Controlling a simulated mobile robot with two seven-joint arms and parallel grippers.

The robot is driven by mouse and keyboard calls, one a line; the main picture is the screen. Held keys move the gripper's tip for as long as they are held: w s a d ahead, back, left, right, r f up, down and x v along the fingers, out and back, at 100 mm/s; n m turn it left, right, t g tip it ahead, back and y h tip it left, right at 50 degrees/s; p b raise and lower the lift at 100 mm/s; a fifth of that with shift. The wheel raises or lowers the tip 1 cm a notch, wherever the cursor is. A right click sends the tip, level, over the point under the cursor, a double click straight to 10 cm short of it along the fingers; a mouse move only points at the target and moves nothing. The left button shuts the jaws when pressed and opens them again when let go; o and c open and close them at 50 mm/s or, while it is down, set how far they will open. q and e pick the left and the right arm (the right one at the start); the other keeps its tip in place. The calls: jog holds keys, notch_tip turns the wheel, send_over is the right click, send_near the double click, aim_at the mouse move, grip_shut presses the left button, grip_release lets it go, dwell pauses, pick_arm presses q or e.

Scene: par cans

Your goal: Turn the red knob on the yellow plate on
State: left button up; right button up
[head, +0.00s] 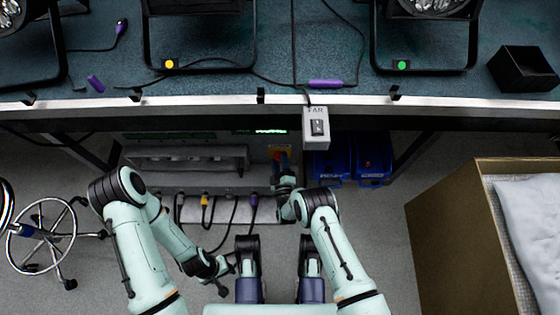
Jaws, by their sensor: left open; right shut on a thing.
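The yellow plate (272,149) is on the grey unit under the bench, near the middle of the head view. A small part of the red knob (281,154) shows on it. My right gripper (284,163) is at the plate, shut on the red knob and covering most of it. The knob's angle cannot be read. My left gripper (230,270) is low in the view, left of centre, open and away from the plate.
Plugs with cables (205,200) hang left of my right gripper. Blue cases (371,160) stand to the right. A stool (45,240) and a cardboard box (450,230) flank the floor.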

jog(key=m, duration=0.3)
jog(key=shift+d+m, duration=0.1)
jog(key=shift+m, duration=0.2)
jog(key=m+t, duration=0.1)
jog(key=m, duration=0.4)
jog(key=shift+f+m+h, duration=0.1)
jog(key=shift+m+h, duration=0.3)
jog(key=m, duration=0.5)
jog(key=shift+h, duration=0.4)
jog(key=shift+m+t+h, duration=0.3)
jog(key=shift+m, duration=1.8)
jog(key=o, duration=1)
jog(key=shift+w, duration=0.1)
jog(key=shift+o, duration=0.2)
jog(key=shift+f, duration=0.1)
